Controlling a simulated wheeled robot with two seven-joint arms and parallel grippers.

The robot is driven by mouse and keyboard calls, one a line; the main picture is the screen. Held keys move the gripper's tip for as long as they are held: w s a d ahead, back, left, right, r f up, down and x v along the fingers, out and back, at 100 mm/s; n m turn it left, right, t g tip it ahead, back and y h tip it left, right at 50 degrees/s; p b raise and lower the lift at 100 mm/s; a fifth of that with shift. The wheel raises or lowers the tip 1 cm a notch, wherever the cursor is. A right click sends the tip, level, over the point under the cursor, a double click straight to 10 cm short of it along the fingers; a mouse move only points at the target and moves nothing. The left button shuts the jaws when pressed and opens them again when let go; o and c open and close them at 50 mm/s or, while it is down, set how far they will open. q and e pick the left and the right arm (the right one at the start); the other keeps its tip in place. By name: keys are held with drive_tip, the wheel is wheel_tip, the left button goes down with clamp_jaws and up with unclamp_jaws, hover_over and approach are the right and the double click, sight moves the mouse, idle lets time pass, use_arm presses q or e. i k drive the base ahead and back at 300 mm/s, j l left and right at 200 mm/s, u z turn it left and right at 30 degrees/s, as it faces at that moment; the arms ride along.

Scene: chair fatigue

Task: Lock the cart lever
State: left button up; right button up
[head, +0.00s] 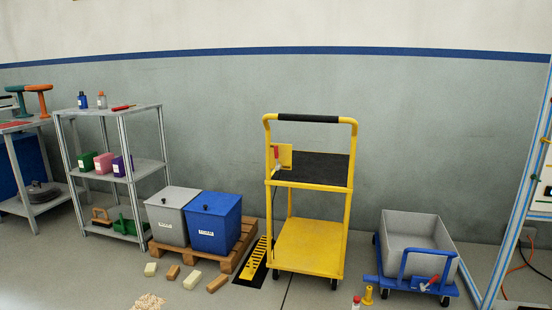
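A yellow two-tier cart (310,245) stands in the middle of the floor with a dark top shelf (315,170). A small red-tipped lever (277,157) shows at the left of its upper frame, beside a yellow plate. A low blue cart (412,284) with a grey bin (420,232) stands to the right. A red-handled lever (430,282) sits at its front, tilted. I cannot tell which lever the task means, or whether either is locked. Neither of my grippers is in view.
A grey and a blue lidded box (215,222) stand on a wooden pallet (234,256). Loose blocks (192,281) and shavings (149,301) lie in front. A metal shelf (118,179) is at left. A red-topped bottle (356,302) and yellow piece (368,295) are near the blue cart.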

sight(276, 157)
drive_tip(key=i+j+u, duration=0.15)
drive_tip(key=i, duration=0.3)
drive_tip(key=i+j+u, duration=0.1)
drive_tip(key=i+j, duration=0.25)
drive_tip(key=i+j+u, duration=0.15)
drive_tip(key=i, duration=0.45)
drive_tip(key=i+j+u, duration=0.15)
drive_tip(key=i, duration=0.3)
